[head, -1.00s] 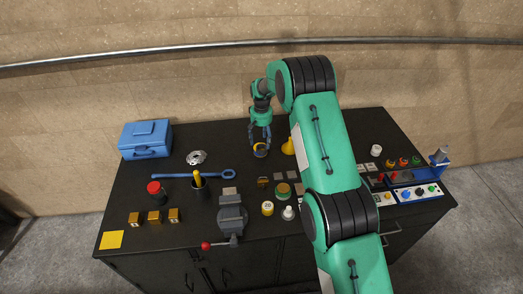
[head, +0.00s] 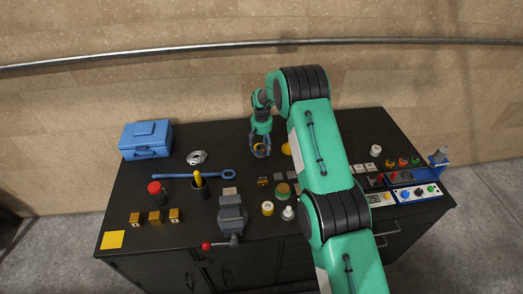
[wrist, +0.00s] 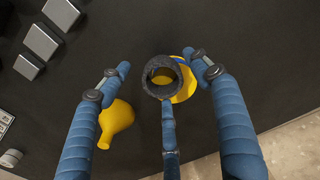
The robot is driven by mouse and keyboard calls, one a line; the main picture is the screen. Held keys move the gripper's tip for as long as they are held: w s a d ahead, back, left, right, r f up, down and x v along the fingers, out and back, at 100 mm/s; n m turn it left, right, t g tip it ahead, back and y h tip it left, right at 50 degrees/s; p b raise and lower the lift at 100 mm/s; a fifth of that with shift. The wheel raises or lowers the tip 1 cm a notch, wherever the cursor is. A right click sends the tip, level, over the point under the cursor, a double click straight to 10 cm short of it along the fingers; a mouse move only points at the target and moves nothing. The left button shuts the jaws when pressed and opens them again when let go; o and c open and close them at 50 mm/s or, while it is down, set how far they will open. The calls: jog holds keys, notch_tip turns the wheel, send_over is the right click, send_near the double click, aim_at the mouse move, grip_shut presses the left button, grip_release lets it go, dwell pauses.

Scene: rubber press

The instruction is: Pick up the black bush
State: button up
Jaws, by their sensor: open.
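The black bush (wrist: 151,80) is a dark, rough ring in the wrist view, with its open bore facing the camera. It sits between the blue fingers of my gripper (wrist: 158,72). The gripper is open: the left finger stands clear of the bush, and the right fingertip is close to its side. The middle finger's tip is at the near rim; I cannot tell whether it touches. A yellow piece (wrist: 186,88) shows behind the bush and through its bore. In the head view my gripper (head: 260,153) points down at the table's back, and the bush is not distinct there.
A yellow funnel-shaped thing (wrist: 117,118) lies close beside the left finger. Grey blocks (wrist: 42,41) lie farther left. A vise (head: 231,213), a blue wrench (head: 190,175) and a blue toolbox (head: 146,138) stand on the dark table. The table back left of my gripper is clear.

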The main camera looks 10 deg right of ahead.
jog(key=shift+f, duration=0.15)
dwell(0.4)
jog(key=c, duration=1.1)
jog(key=shift+r, duration=0.2)
jog(key=shift+c, duration=0.2)
jog(key=shift+w+r+b, duration=0.1)
jog(key=shift+r+b, duration=0.2)
jog(key=shift+r, duration=1.05)
jog(key=s+d+r+b, duration=0.1)
jog(key=s+r, duration=0.1)
jog(key=s, duration=1.4)
jog(key=shift+b, duration=0.35)
jog(key=shift+d, duration=0.1)
